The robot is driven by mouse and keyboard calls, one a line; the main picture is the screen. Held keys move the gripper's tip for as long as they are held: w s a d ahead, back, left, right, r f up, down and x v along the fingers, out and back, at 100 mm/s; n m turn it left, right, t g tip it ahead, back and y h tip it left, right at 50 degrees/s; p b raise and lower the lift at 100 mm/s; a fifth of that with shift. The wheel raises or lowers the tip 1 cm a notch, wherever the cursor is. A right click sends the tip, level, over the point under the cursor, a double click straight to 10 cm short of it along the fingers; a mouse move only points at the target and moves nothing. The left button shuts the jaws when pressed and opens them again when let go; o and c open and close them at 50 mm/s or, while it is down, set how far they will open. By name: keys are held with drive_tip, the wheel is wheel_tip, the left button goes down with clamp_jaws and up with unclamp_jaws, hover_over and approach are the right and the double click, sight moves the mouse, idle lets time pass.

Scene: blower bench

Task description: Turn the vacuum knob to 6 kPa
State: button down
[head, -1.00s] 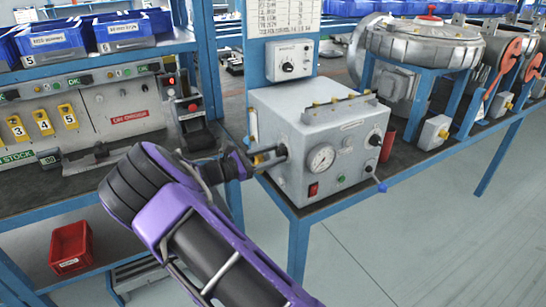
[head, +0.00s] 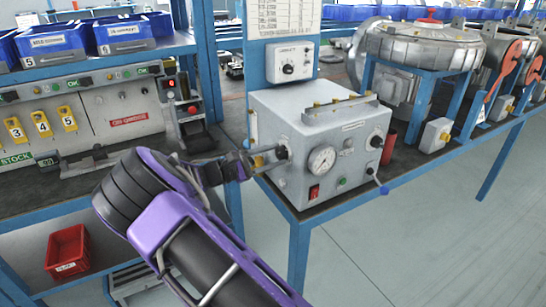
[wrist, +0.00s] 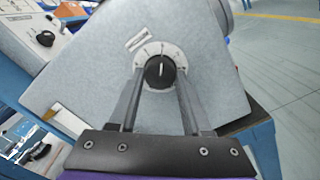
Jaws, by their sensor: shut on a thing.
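The grey box (head: 320,125) on the blue-framed bench has a round gauge (head: 322,160) on its front. A black knob (head: 281,153) sits at the left of the gauge; it also shows in the wrist view (wrist: 160,72), inside a marked dial whose numbers are too small to read. The knob's white pointer line points roughly up in the wrist view. My gripper (head: 273,156) reaches in from the left and is shut on this knob, with one finger on each side of it in the wrist view (wrist: 160,78). The gauge reading cannot be read.
A red bin (head: 68,250) sits lower left. Open floor lies in front.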

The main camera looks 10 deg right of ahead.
drive_tip(key=shift+c, duration=1.8)
unclamp_jaws()
drive_tip(key=p+v, duration=0.1)
drive_tip(key=v, duration=1.6)
drive_tip(key=shift+a, duration=0.2)
drive_tip(key=shift+r, duration=0.1)
